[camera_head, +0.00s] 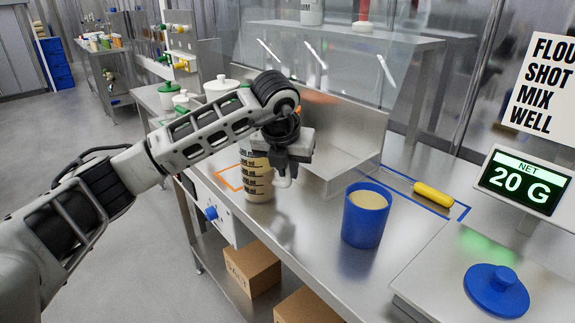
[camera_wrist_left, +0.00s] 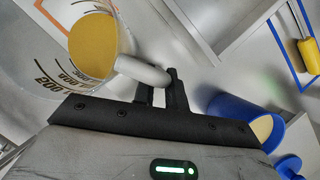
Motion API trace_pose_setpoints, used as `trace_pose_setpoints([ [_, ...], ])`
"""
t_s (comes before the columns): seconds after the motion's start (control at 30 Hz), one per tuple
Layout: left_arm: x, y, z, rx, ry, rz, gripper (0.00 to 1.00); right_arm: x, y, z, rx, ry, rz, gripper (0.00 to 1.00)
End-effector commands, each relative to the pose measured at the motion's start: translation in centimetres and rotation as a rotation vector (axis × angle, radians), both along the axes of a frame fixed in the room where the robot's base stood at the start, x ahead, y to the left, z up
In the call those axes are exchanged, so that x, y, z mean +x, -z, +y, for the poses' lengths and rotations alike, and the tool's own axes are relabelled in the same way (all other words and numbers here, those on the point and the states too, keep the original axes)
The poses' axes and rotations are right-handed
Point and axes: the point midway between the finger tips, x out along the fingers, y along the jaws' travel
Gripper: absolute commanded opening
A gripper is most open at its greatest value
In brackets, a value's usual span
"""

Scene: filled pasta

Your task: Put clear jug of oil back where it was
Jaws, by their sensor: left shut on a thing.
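The clear jug of oil (camera_head: 258,184) has dark measuring marks and a white handle. It is upright over the left part of the steel counter, and I cannot tell whether its base touches the surface. My left gripper (camera_head: 290,172) is shut on the handle, at the jug's right side. In the left wrist view the jug (camera_wrist_left: 38,60) shows yellow oil inside, and the gripper (camera_wrist_left: 163,82) has its fingers at the handle (camera_wrist_left: 143,72). An orange outline (camera_head: 230,178) on the counter is beside the jug, partly hidden by it and my arm. My right gripper is out of view.
A blue cup (camera_head: 366,217) with pale contents stands right of the jug. A yellow-handled tool (camera_head: 433,194) lies inside a blue outline. A scale display (camera_head: 525,180) reads 20 G, and a blue lid (camera_head: 496,290) lies near it. A steel box (camera_head: 345,155) stands behind the jug.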

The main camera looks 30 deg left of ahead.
Motion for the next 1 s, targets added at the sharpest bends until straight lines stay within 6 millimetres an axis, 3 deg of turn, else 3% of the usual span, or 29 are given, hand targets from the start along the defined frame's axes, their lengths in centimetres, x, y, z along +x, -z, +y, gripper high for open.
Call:
trace_pose_setpoints([
  [0.17, 0.0, 0.0, 0.0, 0.001, 0.000, -0.003, 0.00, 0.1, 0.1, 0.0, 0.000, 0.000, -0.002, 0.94],
  [0.2, 0.0, 0.1, 0.0, 0.000, 0.000, 0.000, 0.22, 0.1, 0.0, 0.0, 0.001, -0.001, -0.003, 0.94],
  [0.27, 0.0, 0.1, 0.0, 0.000, 0.000, 0.000, 0.35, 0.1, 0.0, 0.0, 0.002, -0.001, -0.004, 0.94],
  [0.67, -0.3, -0.8, -0.1, 0.000, -0.001, -0.002, 0.35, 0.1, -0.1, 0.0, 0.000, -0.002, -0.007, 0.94],
  [1.0, -2.9, -7.1, -0.7, 0.000, 0.000, -0.005, 0.35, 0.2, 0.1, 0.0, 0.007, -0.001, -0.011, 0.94],
])
